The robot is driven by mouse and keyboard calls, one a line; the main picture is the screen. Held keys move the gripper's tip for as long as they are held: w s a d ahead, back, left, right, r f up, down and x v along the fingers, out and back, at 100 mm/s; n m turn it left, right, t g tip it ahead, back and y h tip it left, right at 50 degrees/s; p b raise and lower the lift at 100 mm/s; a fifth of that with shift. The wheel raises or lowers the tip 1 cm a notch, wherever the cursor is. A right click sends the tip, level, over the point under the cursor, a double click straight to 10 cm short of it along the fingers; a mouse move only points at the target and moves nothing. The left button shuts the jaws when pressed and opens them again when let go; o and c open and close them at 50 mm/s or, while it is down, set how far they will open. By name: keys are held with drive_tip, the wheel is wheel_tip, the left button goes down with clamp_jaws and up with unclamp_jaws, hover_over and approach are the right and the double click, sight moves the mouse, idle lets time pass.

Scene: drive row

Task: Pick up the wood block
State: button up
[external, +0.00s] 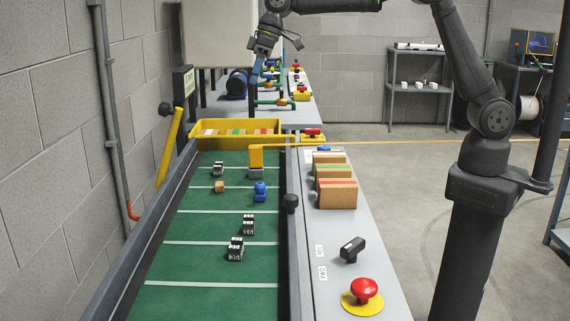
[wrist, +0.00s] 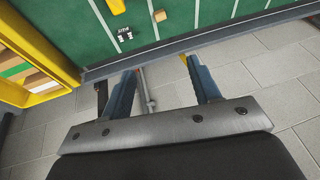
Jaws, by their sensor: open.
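The wood block (external: 219,187), a small brown cube, lies on the green belt (external: 200,262), left of a blue object. In the wrist view the wood block (wrist: 160,16) shows at the top, beyond the fingertips. My gripper (external: 259,78) is high above the far end of the belt, well away from the block. In the wrist view my gripper (wrist: 160,68) has its two blue fingers apart with nothing between them. Grey floor tiles and the belt's side rail show behind the fingers.
Small black-and-white items (external: 248,224) and a blue object (external: 259,191) share the belt. A yellow arm (external: 256,157) reaches over it. A yellow bin (external: 291,126) stands at the far end. A red button (external: 364,288) and brown boxes (external: 338,195) are on the right ledge.

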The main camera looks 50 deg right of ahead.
drive_tip(key=w+a+f+h, duration=0.2)
drive_tip(key=w+a+f, duration=0.1)
drive_tip(key=a+f, duration=0.3)
drive_tip(key=g+h, duration=0.1)
drive_tip(key=h, duration=0.1)
hover_over(223, 183)
drive_tip(key=shift+n, duration=0.4)
wheel_tip(223, 183, down, 17)
drive_tip(key=shift+w+d+r, duration=0.1)
drive_tip(key=shift+d, duration=0.05)
drive_tip(key=shift+f, duration=2.8)
drive_tip(key=c, duration=1)
